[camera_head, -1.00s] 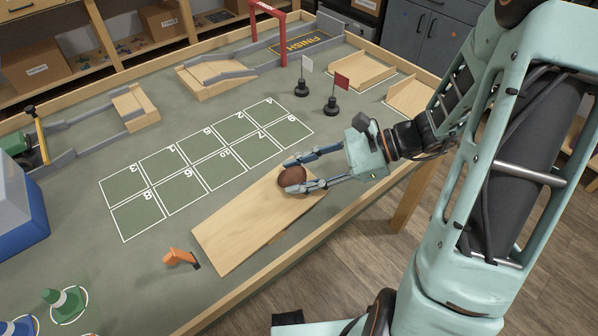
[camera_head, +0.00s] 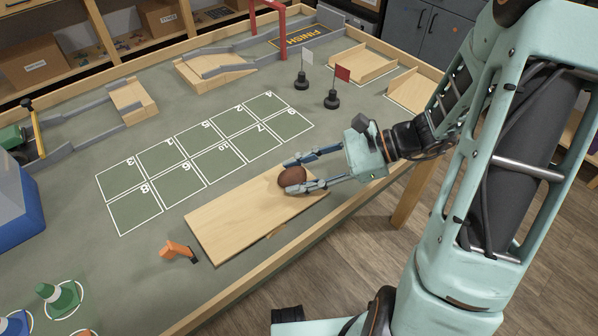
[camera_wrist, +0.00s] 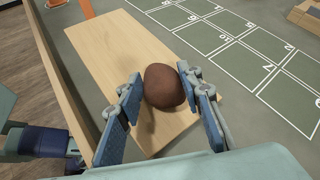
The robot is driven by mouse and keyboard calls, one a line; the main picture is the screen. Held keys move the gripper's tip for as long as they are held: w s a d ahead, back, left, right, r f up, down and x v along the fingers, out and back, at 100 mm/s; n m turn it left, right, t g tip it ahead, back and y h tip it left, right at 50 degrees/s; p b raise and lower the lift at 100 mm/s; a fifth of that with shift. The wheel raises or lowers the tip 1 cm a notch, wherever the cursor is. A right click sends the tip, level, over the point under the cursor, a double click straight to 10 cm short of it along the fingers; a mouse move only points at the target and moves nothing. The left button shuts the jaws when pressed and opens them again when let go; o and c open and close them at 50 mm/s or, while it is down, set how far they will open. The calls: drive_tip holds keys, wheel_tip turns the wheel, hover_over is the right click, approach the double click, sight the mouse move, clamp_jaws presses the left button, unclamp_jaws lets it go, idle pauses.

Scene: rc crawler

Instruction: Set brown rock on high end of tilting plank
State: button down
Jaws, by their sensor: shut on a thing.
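The brown rock (camera_head: 291,174) sits between the fingers of my gripper (camera_head: 298,173), which is shut on it. In the wrist view the rock (camera_wrist: 166,87) shows between the two blue fingertips (camera_wrist: 163,92). The gripper holds it over the right end of the tilting plank (camera_head: 235,218), a pale wooden board. The rock looks at or just above the plank's surface; I cannot tell whether they touch. The plank's left end looks raised off the table. A small part of its support (camera_head: 277,233) shows under the front edge.
An orange object (camera_head: 176,250) lies left of the plank. A numbered white grid (camera_head: 205,150) is behind it. Red (camera_head: 342,73) and white (camera_head: 307,57) flags stand farther back. A wooden rim (camera_head: 300,232) runs along the table's front edge.

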drive_tip(key=shift+f+b, duration=0.3)
drive_tip(key=shift+f, duration=0.15)
drive_tip(key=c, duration=1.3)
unclamp_jaws()
drive_tip(key=shift+o, duration=0.2)
drive_tip(key=v, duration=1.2)
